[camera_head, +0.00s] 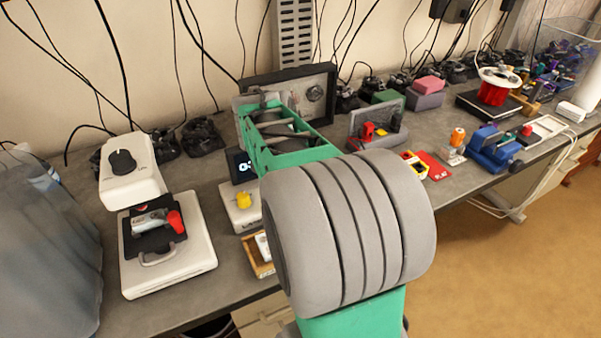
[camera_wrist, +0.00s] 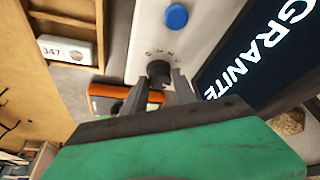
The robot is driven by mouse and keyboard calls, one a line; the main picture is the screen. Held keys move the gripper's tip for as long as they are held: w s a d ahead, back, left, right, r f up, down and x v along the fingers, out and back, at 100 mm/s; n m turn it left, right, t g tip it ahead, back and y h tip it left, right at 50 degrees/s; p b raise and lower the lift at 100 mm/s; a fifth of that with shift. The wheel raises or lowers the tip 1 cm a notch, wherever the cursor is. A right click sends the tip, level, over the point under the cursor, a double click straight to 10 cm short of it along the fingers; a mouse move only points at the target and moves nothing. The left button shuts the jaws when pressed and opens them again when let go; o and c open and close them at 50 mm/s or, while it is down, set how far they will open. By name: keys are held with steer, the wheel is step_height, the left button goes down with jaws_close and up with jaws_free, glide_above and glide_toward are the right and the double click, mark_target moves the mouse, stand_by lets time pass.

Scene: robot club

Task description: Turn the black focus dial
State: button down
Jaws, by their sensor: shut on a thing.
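The black dial (camera_wrist: 159,69) stands on a white panel (camera_wrist: 195,42) in the wrist view, with small marks printed around it. I take it for the focus dial. My gripper (camera_wrist: 159,82) is shut on it, one grey finger on each side. Part of the dial is hidden between the fingers. A round blue knob (camera_wrist: 176,16) sits farther along the same panel. In the head view my own arm fills the middle and hides the gripped dial. Another black dial (camera_head: 123,162) sits on a white device at the left, away from my arm.
A dark screen reading GRANITE (camera_wrist: 250,45) stands right of the panel. An orange-and-black object (camera_wrist: 108,98) and a white box marked 347 (camera_wrist: 65,50) lie left. A yellow knob (camera_head: 243,200) is beside my arm. Several items crowd the bench; its front right is clearer.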

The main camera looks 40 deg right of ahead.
stand_by(0.3)
steer(key=c, duration=1)
jaws_free()
steer(key=v, duration=0.7)
steer(key=shift+a+r, duration=0.15)
steer(key=shift+r, duration=0.2)
